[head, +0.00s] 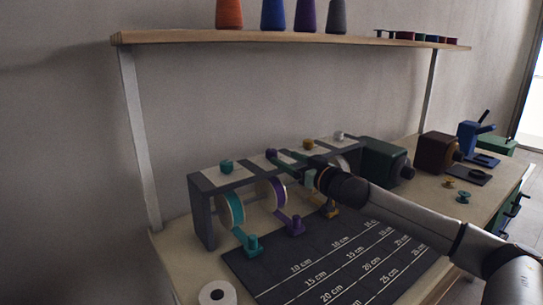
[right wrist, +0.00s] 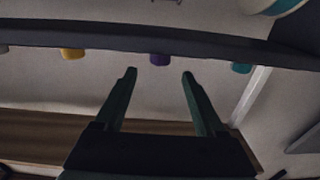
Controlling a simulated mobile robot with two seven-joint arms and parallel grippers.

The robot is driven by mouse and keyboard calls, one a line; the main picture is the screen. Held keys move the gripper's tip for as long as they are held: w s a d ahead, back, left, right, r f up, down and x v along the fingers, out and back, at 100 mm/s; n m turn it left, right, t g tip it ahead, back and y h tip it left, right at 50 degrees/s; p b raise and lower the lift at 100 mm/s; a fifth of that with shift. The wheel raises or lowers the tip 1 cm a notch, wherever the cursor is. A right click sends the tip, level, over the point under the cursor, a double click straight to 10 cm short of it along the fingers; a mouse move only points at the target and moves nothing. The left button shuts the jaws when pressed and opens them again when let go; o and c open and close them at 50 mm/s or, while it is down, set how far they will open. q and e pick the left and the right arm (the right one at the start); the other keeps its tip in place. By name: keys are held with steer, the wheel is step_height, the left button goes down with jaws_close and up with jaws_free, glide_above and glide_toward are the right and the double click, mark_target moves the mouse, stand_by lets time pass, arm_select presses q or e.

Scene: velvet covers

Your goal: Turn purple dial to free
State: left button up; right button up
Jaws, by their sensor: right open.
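The purple dial (head: 271,154) is a small knob on top of the dark ribbon rack (head: 203,222), above the purple ribbon spool (head: 263,191). In the right wrist view the purple dial (right wrist: 159,60) lies just beyond the fingertips, lined up with the gap between them. My right gripper (head: 284,158) has green fingers and reaches in from the right at the height of the dials. In the right wrist view the gripper (right wrist: 159,74) is open and empty. My left gripper is not in view. I cannot read any marking on the dial.
The teal dial (head: 226,167), gold dial (head: 308,144) and white dial (head: 339,136) share the rack top. A dark measuring mat (head: 330,262) lies in front. A shelf (head: 200,36) with thread cones hangs above. Dark green and brown machines stand right of the rack.

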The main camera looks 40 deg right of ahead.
mark_target(276, 153)
steer(key=shift+w+d+r, duration=0.1)
steer(key=shift+w, duration=0.2)
steer(key=shift+w+p, duration=0.3)
steer(key=shift+w, duration=0.75)
steer(key=shift+w+d+p, duration=0.2)
steer(key=shift+w+p, duration=0.4)
steer(key=shift+w, duration=0.2)
steer(key=shift+w+r+p, duration=0.1)
steer(key=shift+w+p, duration=0.2)
steer(key=shift+w, duration=0.25)
steer(key=shift+w+d, duration=0.1)
steer(key=shift+w, duration=0.5)
steer(key=shift+w+p, duration=0.4)
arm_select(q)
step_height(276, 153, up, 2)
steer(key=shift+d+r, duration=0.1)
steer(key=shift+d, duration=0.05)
arm_select(e)
steer(key=shift+w, duration=0.1)
steer(key=shift+f, duration=0.2)
